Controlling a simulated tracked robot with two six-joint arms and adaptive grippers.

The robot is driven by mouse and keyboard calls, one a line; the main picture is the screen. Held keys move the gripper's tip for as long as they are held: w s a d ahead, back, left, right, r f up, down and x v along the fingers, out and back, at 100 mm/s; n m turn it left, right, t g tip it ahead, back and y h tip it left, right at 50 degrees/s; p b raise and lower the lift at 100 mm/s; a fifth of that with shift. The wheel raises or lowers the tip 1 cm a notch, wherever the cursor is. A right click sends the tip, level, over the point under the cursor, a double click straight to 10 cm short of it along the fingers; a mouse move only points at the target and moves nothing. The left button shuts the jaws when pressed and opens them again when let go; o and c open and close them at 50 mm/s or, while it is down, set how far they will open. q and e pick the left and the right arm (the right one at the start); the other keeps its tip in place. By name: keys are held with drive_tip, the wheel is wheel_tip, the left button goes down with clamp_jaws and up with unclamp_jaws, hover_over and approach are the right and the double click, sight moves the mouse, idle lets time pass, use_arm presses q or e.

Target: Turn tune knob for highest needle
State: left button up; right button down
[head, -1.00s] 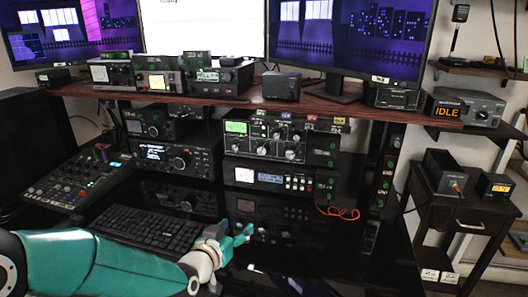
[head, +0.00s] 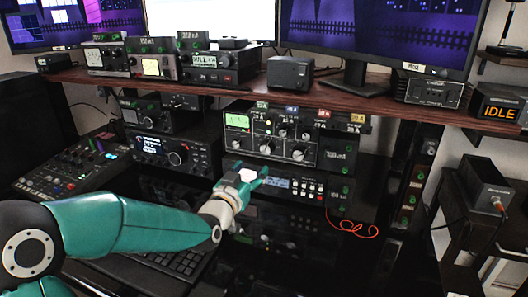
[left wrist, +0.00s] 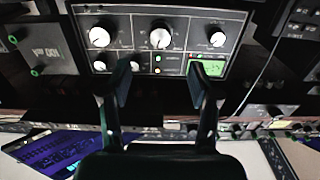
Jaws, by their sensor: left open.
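The tuner, a black-framed unit with a grey face (head: 318,143), sits under the shelf in the head view. Its lit green meter (head: 237,121) is at the left; the needle is too small to read. Several white-capped knobs line its face, including a lower middle knob (head: 266,147) and a lower right knob (head: 298,154). I cannot read which is the tune knob. My left gripper (head: 250,178) is open and empty, in front of and below the tuner. In the left wrist view the open fingers (left wrist: 158,75) point toward the panel, with a large knob (left wrist: 160,37) beyond and between them.
The shelf (head: 330,101) overhangs above. A keyboard (head: 170,264) lies below my arm, and a red cable (head: 352,226) hangs at right.

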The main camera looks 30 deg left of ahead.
sight(265, 151)
use_arm(q)
drive_tip(key=p+x, duration=0.1)
drive_tip(key=x, duration=0.9)
drive_tip(key=shift+w, duration=0.1)
